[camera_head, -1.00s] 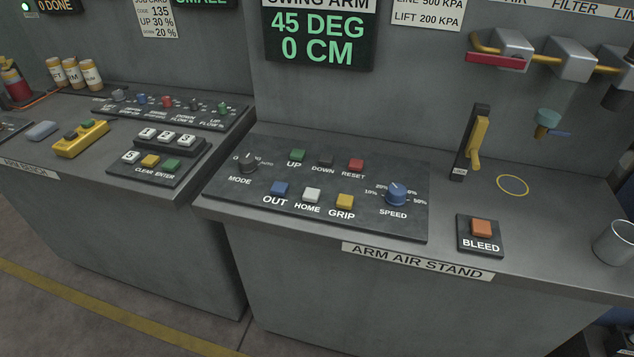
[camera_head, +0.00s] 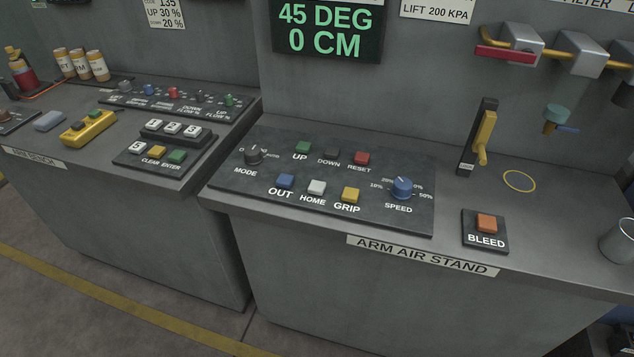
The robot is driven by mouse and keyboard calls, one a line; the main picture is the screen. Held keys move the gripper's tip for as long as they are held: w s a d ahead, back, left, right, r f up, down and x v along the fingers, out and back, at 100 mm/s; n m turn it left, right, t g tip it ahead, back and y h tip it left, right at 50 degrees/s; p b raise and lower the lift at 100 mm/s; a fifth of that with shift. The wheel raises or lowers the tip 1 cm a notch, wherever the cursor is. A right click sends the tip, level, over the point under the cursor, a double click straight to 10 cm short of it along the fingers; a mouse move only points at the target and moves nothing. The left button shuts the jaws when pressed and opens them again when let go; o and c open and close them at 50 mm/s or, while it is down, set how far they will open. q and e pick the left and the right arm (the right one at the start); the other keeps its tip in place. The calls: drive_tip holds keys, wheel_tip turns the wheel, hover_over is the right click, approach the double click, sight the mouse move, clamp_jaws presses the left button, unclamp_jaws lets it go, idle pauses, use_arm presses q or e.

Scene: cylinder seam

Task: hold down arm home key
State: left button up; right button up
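The home key is a small white square button (camera_head: 317,187) on the dark control panel (camera_head: 270,216) of the arm air stand, with the label HOME below it. It sits between the blue OUT key (camera_head: 285,181) and the yellow GRIP key (camera_head: 350,195). Nothing touches it. The swing arm display (camera_head: 327,32) above reads 45 DEG and 0 CM in green. Neither of my grippers shows in the head view.
The panel also holds UP, DOWN and RESET keys, a MODE knob (camera_head: 254,154) and a blue SPEED knob (camera_head: 402,188). An orange BLEED button (camera_head: 486,223), a yellow lever (camera_head: 484,138) and a metal cup (camera_head: 618,241) stand to the right. Another console with keys is at left.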

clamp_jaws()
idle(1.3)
